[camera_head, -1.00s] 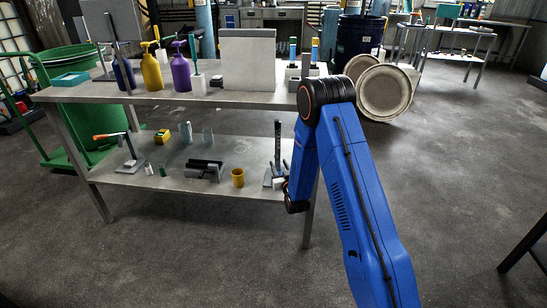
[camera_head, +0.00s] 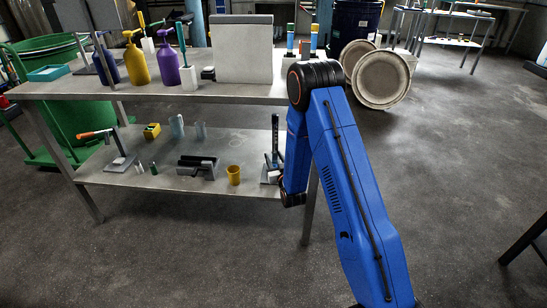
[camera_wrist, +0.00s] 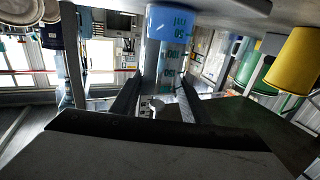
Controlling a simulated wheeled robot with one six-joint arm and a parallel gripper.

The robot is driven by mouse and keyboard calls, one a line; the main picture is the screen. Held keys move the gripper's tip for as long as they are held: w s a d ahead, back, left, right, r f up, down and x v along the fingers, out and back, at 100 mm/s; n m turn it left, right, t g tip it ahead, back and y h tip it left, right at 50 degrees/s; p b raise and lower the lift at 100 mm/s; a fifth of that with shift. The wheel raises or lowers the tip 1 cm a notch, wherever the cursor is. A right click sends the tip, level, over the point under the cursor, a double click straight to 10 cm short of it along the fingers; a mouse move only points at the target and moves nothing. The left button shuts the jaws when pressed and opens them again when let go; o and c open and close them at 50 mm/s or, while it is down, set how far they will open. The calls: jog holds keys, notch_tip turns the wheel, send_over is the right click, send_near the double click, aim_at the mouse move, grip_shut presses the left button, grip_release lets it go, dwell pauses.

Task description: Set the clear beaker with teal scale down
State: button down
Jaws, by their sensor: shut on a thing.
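The clear beaker with teal scale (camera_wrist: 168,62) is between the two dark fingers of my gripper (camera_wrist: 161,84) in the wrist view. My gripper is shut on it. Its teal numbers show on the clear wall, and its end toward the picture top looks blue. The wrist view looks upside down, with a grey surface (camera_wrist: 222,17) along the top. I cannot tell whether the beaker touches that surface. In the head view my arm reaches down at the right end of the lower shelf (camera_head: 235,140); the fingers and the held beaker are not clearly seen there.
The lower shelf holds a yellow cup (camera_head: 233,175), a dark grey fixture (camera_head: 197,167), a dark stand (camera_head: 273,160) and two clear vessels (camera_head: 177,126) at the back. A yellow container (camera_wrist: 295,62) shows at right in the wrist view. The shelf's middle has bare room.

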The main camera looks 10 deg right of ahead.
jog(key=shift+f, duration=0.1)
jog(key=c, duration=1)
grip_release()
